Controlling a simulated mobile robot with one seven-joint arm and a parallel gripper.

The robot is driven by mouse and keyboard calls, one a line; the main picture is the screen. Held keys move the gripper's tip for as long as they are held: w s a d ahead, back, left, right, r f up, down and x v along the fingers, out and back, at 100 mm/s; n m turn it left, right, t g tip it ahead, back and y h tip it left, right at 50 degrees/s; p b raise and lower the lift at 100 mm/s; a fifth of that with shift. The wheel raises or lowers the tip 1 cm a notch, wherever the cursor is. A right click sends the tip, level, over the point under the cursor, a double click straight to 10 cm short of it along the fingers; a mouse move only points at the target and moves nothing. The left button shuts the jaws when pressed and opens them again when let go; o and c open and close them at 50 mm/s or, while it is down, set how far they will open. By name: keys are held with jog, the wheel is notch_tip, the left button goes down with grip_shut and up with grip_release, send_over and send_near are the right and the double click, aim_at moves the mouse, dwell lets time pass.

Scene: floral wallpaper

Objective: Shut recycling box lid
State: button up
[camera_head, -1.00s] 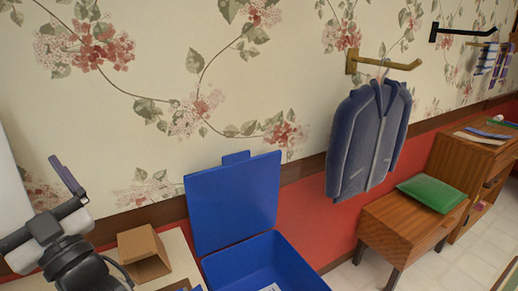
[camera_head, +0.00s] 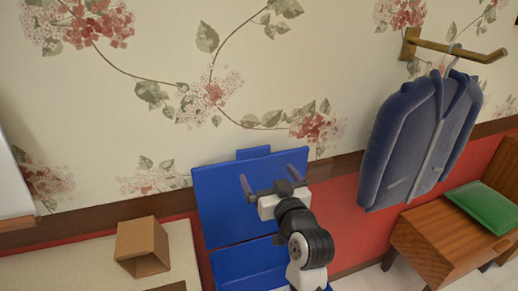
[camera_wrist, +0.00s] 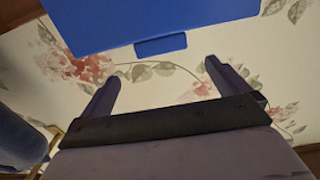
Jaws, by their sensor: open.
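The blue recycling box (camera_head: 245,268) stands against the wall in the head view. Its blue lid (camera_head: 218,200) is raised upright, with a small tab (camera_head: 268,152) on its top edge. My gripper (camera_head: 268,183) is open and empty, in front of the lid's right part in the head view; the gap to the lid is hard to tell. My arm hides part of the box. In the wrist view the lid (camera_wrist: 150,20) shows at the top, upside down, with its tab (camera_wrist: 160,45) just beyond the open fingers (camera_wrist: 160,82).
An open cardboard box (camera_head: 142,245) stands on a pale surface (camera_head: 60,265) to the left. A blue jacket (camera_head: 415,140) hangs from a wall hook (camera_head: 450,48) at the right. A green cushion (camera_head: 485,205) lies on a wooden stand (camera_head: 440,240) below it.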

aim_at(254, 153)
jog(key=p+x, duration=0.3)
jog(key=x, duration=0.9)
jog(key=shift+p, duration=0.3)
